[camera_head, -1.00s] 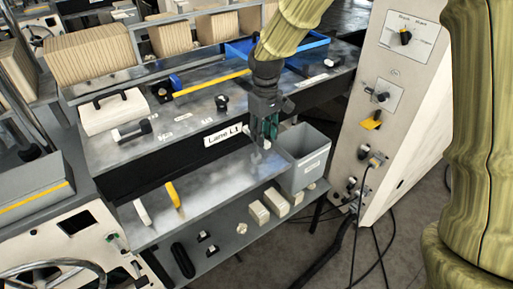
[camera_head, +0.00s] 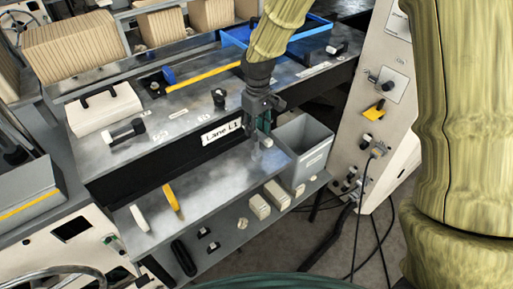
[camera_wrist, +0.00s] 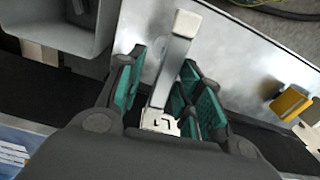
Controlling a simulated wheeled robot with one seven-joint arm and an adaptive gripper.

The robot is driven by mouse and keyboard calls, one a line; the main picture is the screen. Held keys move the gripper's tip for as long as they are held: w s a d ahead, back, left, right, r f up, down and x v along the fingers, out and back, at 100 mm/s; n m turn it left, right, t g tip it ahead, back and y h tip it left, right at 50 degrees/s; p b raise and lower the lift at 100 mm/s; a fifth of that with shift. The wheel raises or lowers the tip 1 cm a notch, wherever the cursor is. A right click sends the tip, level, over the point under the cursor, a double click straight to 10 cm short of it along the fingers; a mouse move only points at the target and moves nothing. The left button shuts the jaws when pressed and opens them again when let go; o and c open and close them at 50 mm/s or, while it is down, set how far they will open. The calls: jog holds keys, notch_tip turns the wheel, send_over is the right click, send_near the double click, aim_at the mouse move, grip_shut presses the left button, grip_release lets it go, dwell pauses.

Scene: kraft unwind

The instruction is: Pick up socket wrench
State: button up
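In the wrist view, a pale metal bar with a squared end (camera_wrist: 178,45), which looks like the socket wrench, lies between the fingers of my gripper (camera_wrist: 160,88). Teal finger pads stand on both sides of it, with gaps visible, so the gripper looks open around it. A marked pale block shows at its lower end. In the head view, my gripper (camera_head: 262,128) points down over the right end of the grey lower shelf, just left of the grey bin. The wrench is too small and too covered there to make out clearly.
The grey bin (camera_head: 303,145) stands close to the right of my gripper. A white handle (camera_head: 140,218) and a yellow handle (camera_head: 172,198) stand at the shelf's left. The upper deck (camera_head: 190,110) rises behind. A control panel (camera_head: 372,90) stands at right.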

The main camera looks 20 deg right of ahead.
aim_at(257, 152)
jog(key=shift+s+a+f+p, duration=0.15)
jog(key=shift+s+f+p, duration=0.15)
jog(key=shift+f+p, duration=0.85)
jog(key=shift+f, duration=1.45)
jog(key=shift+c, duration=0.4)
grip_shut()
